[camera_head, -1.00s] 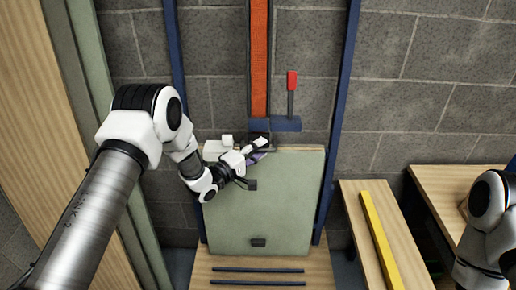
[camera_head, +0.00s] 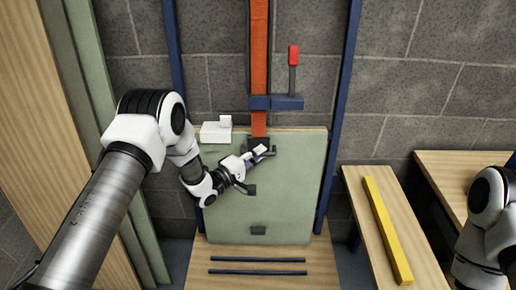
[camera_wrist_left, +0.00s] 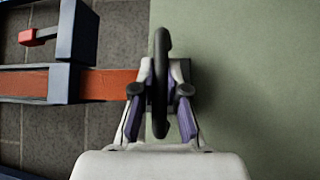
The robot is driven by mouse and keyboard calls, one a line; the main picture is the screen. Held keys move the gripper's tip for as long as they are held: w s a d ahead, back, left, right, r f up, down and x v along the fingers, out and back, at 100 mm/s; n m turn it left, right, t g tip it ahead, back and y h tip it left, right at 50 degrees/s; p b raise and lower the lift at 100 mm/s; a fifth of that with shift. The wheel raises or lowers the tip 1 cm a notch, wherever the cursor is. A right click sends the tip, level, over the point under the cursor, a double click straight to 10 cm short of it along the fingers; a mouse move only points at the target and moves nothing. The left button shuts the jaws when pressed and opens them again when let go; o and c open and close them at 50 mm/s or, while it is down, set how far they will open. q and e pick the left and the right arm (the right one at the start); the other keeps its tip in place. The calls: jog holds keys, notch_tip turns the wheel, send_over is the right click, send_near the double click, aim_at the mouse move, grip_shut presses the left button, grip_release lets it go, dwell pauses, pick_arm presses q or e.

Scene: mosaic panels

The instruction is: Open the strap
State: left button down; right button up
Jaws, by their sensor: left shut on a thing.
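An orange strap (camera_head: 259,60) hangs down the wall. It passes a blue buckle (camera_head: 275,102) whose lever has a red handle (camera_head: 294,56). Below the buckle the strap runs over the top of a green panel (camera_head: 270,200) to a dark end piece (camera_head: 260,143). My left gripper (camera_head: 262,153) is shut on this dark piece. The left wrist view shows it as a dark bar (camera_wrist_left: 160,84) between the fingers, with the strap (camera_wrist_left: 108,84) running left from it. My right gripper is out of view; only part of that arm shows.
A white block (camera_head: 215,134) is at the panel's top left. Blue uprights (camera_head: 340,110) flank the panel. A yellow bar (camera_head: 388,230) lies on a wooden bench at right. Two dark rods (camera_head: 258,260) lie on wood in front.

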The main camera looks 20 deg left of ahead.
pick_arm(q)
jog(key=s+f+b, duration=0.2)
jog(key=f+b, duration=0.9)
jog(key=f, duration=0.7)
jog(key=s+d+f+b, duration=0.1)
jog(key=s+f+b, duration=0.1)
jog(key=f+b, duration=1)
notch_tip(320, 180, down, 7)
jog(key=shift+s+d+r, duration=0.15)
jog(key=shift+s+r, duration=0.05)
jog(key=shift+s, duration=0.05)
jog(key=c, duration=1.2)
grip_release()
jog(key=shift+f, duration=0.1)
jog(key=v, duration=1.2)
